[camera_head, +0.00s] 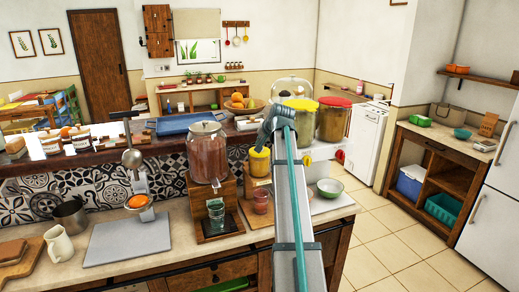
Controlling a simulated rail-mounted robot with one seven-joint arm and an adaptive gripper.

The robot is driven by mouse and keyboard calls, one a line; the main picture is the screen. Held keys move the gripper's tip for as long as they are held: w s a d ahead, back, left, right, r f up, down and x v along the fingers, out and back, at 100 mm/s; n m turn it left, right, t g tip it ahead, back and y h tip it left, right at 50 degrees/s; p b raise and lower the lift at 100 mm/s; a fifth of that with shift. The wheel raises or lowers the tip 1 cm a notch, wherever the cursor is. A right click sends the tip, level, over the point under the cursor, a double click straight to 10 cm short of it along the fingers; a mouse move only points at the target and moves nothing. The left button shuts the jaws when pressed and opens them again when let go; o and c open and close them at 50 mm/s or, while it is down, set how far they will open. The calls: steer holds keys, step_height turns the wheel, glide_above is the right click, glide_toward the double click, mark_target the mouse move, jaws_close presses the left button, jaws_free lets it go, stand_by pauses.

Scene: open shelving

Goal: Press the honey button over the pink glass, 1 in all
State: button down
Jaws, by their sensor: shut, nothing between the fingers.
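The pink glass (261,202) stands upright on a wooden stand on the counter, right of centre. Directly above it is a small yellow honey container (259,163) on the wooden dispenser. No separate button can be made out at this size. My gripper (261,143) is shut and empty, pointing down at the top of the yellow container. Whether it touches the container or hovers just above cannot be told. My arm comes up from the bottom of the picture and hides what lies just right of the container.
A large brown-filled jar (208,155) stands left of the honey container, with a clear greenish glass (216,211) below it. Jars with a yellow-green lid (300,103) and a red lid (335,118) stand behind my arm. A green bowl (330,187) sits to the right.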

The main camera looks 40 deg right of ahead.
steer(key=shift+f, duration=0.65)
stand_by(0.5)
steer(key=shift+r, duration=0.2)
steer(key=shift+r+p, duration=0.45)
steer(key=shift+r, duration=0.45)
steer(key=shift+r, duration=0.15)
steer(key=shift+r+p, duration=1.3)
steer(key=shift+r, duration=1.1)
